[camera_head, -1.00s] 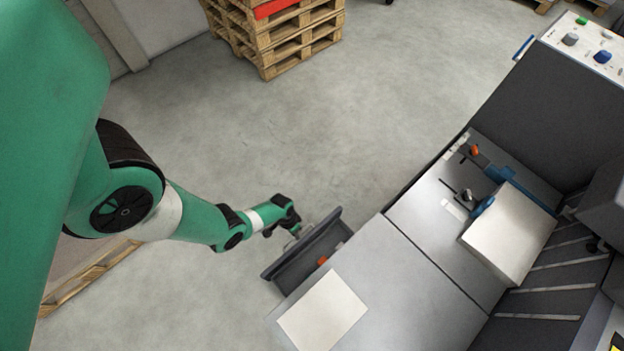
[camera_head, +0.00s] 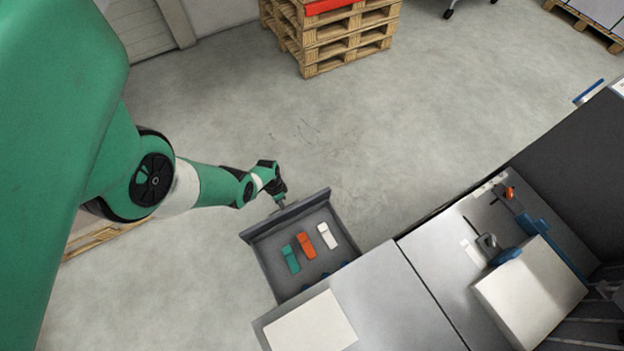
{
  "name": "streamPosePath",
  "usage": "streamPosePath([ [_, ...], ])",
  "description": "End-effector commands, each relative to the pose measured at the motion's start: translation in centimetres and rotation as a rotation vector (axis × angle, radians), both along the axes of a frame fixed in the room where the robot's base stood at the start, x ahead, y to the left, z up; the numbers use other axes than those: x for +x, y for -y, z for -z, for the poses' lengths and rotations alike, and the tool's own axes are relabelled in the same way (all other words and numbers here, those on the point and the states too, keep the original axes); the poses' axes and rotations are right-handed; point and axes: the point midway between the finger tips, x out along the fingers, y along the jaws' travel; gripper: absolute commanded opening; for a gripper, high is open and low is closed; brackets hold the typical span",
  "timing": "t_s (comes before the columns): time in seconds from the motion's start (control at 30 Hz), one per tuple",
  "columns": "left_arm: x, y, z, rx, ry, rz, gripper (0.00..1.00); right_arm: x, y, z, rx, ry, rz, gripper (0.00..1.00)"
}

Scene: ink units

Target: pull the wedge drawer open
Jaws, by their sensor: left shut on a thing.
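The wedge drawer (camera_head: 316,218) is a dark grey open-topped drawer that sticks out from the grey machine bench. In it lie a green wedge (camera_head: 291,259), an orange wedge (camera_head: 306,246) and a white wedge (camera_head: 327,236), with some blue pieces (camera_head: 338,269) partly hidden by the bench edge. My left gripper (camera_head: 280,203) is at the outer face of the drawer front, shut on the drawer's handle, which is mostly hidden by the gripper. My right gripper is not in view.
The grey bench top (camera_head: 395,300) carries a pale flat sheet (camera_head: 310,325) at its near corner. A pale block (camera_head: 530,295) and blue fittings lie farther right. Stacked wooden pallets (camera_head: 335,40) stand at the back. The floor around the drawer is clear.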

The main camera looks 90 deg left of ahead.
Motion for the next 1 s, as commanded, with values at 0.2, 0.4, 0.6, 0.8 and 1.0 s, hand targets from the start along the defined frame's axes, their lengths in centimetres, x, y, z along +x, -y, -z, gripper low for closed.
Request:
streamPosePath([
  [0.2, 0.0, -0.1, -0.1, -0.002, -0.001, 0.001, 0.00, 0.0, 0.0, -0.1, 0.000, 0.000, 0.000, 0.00],
  [0.4, 0.0, -0.1, -0.2, -0.002, -0.001, 0.000, 0.33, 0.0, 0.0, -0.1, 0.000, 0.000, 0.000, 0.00],
  [0.6, 0.0, 0.0, -0.1, -0.001, 0.000, 0.000, 0.45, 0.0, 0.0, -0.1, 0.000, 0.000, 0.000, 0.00],
  [0.8, 0.0, 0.0, -0.3, -0.001, 0.000, 0.000, 0.45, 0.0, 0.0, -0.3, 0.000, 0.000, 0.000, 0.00],
  [1.0, -0.2, -0.3, -2.7, -0.001, -0.001, -0.001, 0.45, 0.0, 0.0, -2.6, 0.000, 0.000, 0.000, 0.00],
])
